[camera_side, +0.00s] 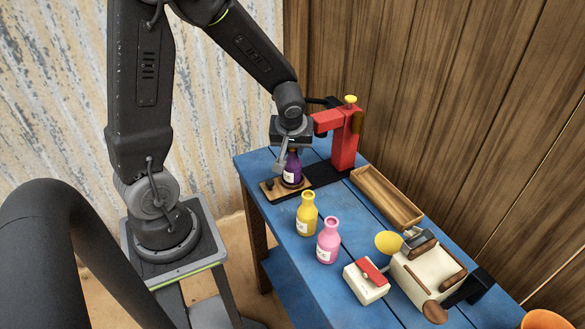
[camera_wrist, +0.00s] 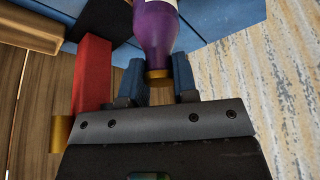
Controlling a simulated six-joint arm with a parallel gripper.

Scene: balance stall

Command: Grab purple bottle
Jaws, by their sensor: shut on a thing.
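The purple bottle (camera_side: 292,170) stands upright at the wooden plate (camera_side: 268,191) in front of the red press-like stand (camera_side: 345,140) in the side view. My gripper (camera_side: 287,158) points down over it and is shut on its upper part. In the wrist view the purple bottle (camera_wrist: 155,28) shows with its gold-brown rim between the two blue fingers of my gripper (camera_wrist: 158,82). Its lower end runs out of the wrist picture. I cannot tell whether its base touches the plate.
A yellow bottle (camera_side: 307,215) and a pink bottle (camera_side: 328,242) stand nearby on the blue table (camera_side: 290,235). A wooden tray (camera_side: 388,198) lies to the right. A cream device (camera_side: 425,275), a white box with a red top (camera_side: 366,282) and an orange bowl (camera_side: 545,320) are farther right.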

